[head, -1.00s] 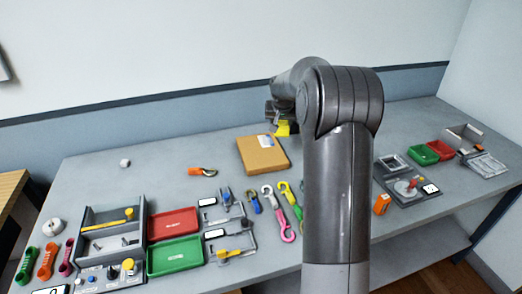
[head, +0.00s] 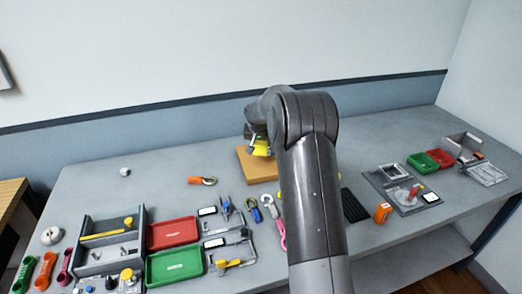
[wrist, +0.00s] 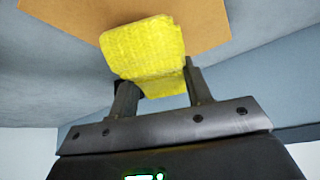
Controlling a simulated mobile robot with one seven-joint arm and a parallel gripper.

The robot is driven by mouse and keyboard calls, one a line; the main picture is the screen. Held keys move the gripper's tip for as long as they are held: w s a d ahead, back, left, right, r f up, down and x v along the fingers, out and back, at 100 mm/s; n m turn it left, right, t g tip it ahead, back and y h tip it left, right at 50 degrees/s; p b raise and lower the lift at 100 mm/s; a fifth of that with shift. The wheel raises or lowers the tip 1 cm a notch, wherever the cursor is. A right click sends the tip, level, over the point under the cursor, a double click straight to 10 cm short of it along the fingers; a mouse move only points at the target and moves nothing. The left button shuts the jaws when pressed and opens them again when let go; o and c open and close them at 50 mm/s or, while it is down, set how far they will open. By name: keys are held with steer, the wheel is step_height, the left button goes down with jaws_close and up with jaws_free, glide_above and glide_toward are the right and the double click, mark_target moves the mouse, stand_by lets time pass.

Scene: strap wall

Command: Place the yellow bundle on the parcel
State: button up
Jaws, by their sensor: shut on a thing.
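The yellow bundle (wrist: 145,50) is a flat, woven-looking yellow piece between the fingers of my gripper (wrist: 160,95) in the wrist view. In the head view the bundle (head: 260,151) shows below my gripper (head: 257,142), over the back part of the parcel. The parcel (head: 258,172) is a flat brown cardboard box on the grey table; my gripper and the bundle hide its back part. In the wrist view the parcel (wrist: 215,22) lies beyond the bundle. I cannot tell whether the bundle touches it.
An orange-handled hook (head: 202,181) lies left of the parcel. A red tray (head: 172,233), a green tray (head: 174,266) and several coloured hooks and clamps stand in front. A grey organiser (head: 110,240) is at the front left. The table's back left is mostly clear.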

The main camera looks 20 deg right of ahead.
steer(key=shift+f, duration=1.75)
steer(key=shift+f, duration=0.15)
steer(key=o, duration=1)
